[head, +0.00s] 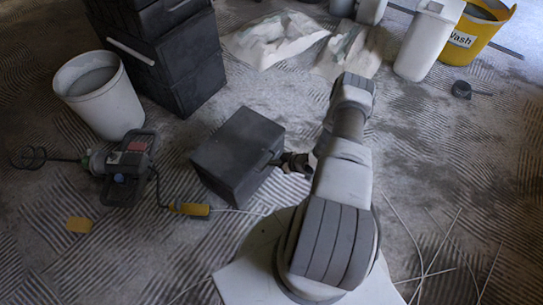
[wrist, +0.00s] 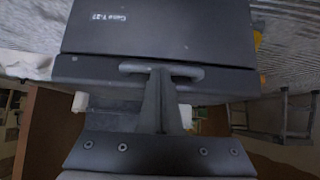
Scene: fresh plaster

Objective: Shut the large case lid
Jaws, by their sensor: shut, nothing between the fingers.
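The large case (head: 237,150) is a dark grey box on the floor, left of my arm in the head view. In the wrist view its dark panel (wrist: 160,28) carries a white label reading about "Case T-27". A rim and a bar handle (wrist: 190,73) run below that panel. The top looks flat over the box in the head view, but I cannot tell whether the lid is fully down. My gripper (head: 298,162) is at the case's right side, by the handle. In the wrist view my gripper (wrist: 160,76) is shut and empty, its fingertips overlapping the handle; contact is unclear.
A mixer drill (head: 128,168) lies left of the case, with a cable and yellow piece (head: 190,209) near the case's front. A white bucket (head: 103,98) and stacked dark cases (head: 165,55) stand behind left. Plaster bags (head: 275,38) lie behind. Thin rods (head: 425,262) lie right.

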